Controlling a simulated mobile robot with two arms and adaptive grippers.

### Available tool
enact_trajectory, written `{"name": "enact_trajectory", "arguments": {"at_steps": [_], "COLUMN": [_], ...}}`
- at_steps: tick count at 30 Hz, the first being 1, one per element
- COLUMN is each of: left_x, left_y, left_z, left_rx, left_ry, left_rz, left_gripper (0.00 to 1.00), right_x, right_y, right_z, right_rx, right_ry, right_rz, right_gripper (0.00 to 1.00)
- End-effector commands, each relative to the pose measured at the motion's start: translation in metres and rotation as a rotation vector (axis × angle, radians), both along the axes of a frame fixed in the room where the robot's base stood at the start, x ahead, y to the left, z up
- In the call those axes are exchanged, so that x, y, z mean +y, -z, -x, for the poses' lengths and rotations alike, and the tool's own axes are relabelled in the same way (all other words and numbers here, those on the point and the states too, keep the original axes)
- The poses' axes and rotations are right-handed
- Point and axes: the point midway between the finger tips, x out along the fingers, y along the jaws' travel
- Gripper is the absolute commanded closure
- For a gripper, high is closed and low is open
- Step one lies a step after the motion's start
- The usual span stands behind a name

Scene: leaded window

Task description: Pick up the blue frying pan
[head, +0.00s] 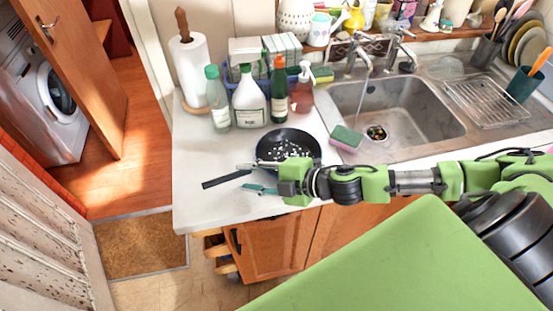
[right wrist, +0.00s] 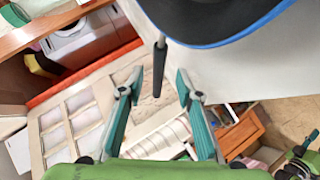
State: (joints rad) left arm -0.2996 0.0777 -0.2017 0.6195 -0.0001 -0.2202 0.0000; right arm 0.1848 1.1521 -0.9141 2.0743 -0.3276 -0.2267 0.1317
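The frying pan (head: 288,143) sits on the white counter near its front edge, dark inside with pale specks. Its black handle (head: 222,181) points left toward the counter's left end. In the right wrist view the pan (right wrist: 215,22) shows a blue rim at the top, and the handle (right wrist: 159,68) comes down from it. My right gripper (head: 246,177) is open beside the pan, with its fingers on either side of the handle. In the right wrist view the gripper (right wrist: 157,86) shows gaps between the handle and both fingertips.
Several bottles (head: 250,99) and a paper towel roll (head: 188,68) stand behind the pan. A sponge (head: 346,138) lies to its right, by the sink (head: 420,115) with its running tap. The counter (head: 195,205) is clear at the front left.

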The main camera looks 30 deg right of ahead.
Motion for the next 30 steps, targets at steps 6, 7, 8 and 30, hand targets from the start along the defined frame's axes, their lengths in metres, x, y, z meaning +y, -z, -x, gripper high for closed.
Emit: {"name": "enact_trajectory", "arguments": {"at_steps": [6,7,8,30], "left_x": [0.000,0.000,0.000,0.002], "left_y": [-0.020,-0.021,-0.022,-0.024], "left_z": [0.000,0.000,0.000,0.000], "left_rx": [0.000,0.000,0.000,-0.001], "left_ry": [0.000,0.000,0.000,-0.002], "left_rz": [0.000,0.000,0.000,-0.003], "left_gripper": [0.69,0.69,0.69,0.69], "right_x": [0.015,0.017,0.019,0.025], "right_y": [0.005,0.008,0.010,0.017], "right_z": [-0.022,-0.024,-0.027,-0.036], "right_rx": [-0.004,-0.003,-0.003,-0.005], "right_ry": [-0.002,-0.002,-0.001,-0.002], "right_rz": [-0.001,-0.002,-0.002,0.001], "right_gripper": [0.68,0.68,0.68,1.00]}}
